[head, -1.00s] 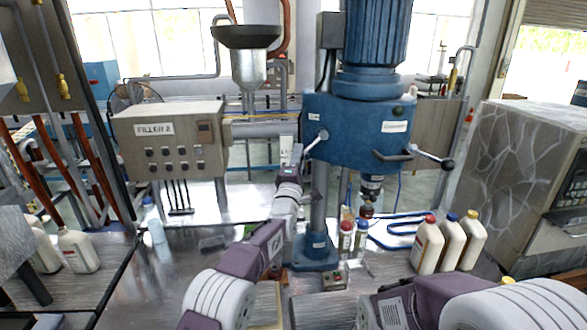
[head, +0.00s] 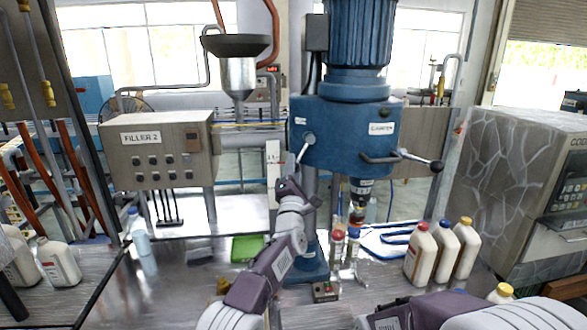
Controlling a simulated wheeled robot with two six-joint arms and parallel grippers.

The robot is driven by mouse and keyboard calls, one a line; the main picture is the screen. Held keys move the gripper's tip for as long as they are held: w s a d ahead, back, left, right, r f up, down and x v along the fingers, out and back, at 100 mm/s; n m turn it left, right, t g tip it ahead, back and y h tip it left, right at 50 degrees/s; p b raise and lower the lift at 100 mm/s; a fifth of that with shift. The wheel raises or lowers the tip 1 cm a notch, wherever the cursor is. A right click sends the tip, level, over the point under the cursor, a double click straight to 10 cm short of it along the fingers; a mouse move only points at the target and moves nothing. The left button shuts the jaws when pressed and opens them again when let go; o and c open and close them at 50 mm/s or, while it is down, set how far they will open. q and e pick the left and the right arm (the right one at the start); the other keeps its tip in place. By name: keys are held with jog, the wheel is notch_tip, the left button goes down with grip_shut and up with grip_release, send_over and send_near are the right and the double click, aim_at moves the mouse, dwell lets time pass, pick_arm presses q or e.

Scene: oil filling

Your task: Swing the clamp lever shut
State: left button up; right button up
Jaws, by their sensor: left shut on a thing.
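The clamp lever (head: 302,150) is a short grey handle on a round hub at the left front of the blue drill-press-like machine head (head: 345,135). It slants down and slightly left from the hub. My left gripper (head: 296,170) is shut on the clamp lever's lower end. The fingertips are small here and partly hidden by my wrist. My right arm crosses the lower right corner, and its gripper does not show.
A second handle with a black ball (head: 436,165) sticks out at the machine's right. Small bottles (head: 344,245) stand near the column. White bottles (head: 420,254) stand at right. A green tray (head: 247,248) lies left of my left arm. The FILLER 2 box (head: 160,155) is at left.

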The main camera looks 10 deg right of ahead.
pick_arm(q)
jog(key=o, duration=0.8)
jog(key=shift+s+d, duration=0.1)
jog(key=shift+d, duration=0.05)
